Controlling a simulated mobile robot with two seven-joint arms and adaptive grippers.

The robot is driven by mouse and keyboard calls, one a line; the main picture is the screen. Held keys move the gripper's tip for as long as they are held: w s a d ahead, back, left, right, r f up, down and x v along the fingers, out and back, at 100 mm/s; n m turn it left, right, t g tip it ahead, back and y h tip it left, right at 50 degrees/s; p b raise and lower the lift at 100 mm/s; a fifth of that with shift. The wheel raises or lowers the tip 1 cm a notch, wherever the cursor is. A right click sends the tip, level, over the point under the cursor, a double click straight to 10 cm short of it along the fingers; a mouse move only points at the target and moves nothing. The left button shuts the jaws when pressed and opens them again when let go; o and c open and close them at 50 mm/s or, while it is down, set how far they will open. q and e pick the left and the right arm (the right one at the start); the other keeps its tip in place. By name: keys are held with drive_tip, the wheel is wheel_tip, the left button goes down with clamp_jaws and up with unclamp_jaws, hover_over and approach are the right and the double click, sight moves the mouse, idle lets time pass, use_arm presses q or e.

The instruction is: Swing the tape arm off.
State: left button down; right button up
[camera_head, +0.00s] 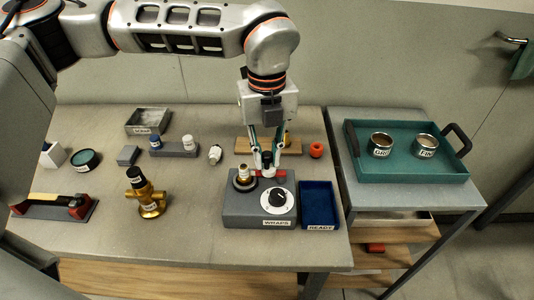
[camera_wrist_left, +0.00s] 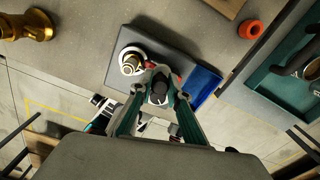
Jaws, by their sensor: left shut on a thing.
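The grey box labelled WRAPS (camera_head: 240,212) stands on the bench. It carries a dial with a black knob (camera_head: 278,197) and a round holder with a brass fitting (camera_head: 243,176) upright in it. The tape arm (camera_head: 280,174), with red parts and a dark-topped post, is at the box's back edge beside the fitting. My left gripper (camera_head: 267,165) points down and is shut on the tape arm's post. My right gripper is not in view.
A blue READY tray (camera_head: 318,203) adjoins the box on the right. A brass valve (camera_head: 147,194) stands to the left. A red ring (camera_head: 316,150) and a wooden board (camera_head: 246,146) lie behind. A teal tray (camera_head: 400,177) holding two cups is on the right-hand table.

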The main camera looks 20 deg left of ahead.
use_arm(q)
drive_tip(key=shift+w+m, duration=0.1)
drive_tip(key=shift+m, duration=0.2)
drive_tip(key=m, duration=0.1)
drive_tip(key=w+m+p, duration=0.1)
drive_tip(key=m, duration=0.3)
drive_tip(key=shift+w+r, duration=0.15)
drive_tip(key=shift+w, duration=0.15)
drive_tip(key=shift+w+d+m+p, duration=0.15)
drive_tip(key=shift+w+m+p, duration=0.15)
drive_tip(key=shift+m, duration=0.75)
drive_tip(key=shift+w+d+m+p, duration=0.15)
drive_tip(key=shift+m+p, duration=0.25)
drive_tip(key=shift+m, duration=0.65)
drive_tip(key=shift+w, duration=0.15)
drive_tip(key=c, duration=1.9)
unclamp_jaws()
wheel_tip(320, 180, up, 12)
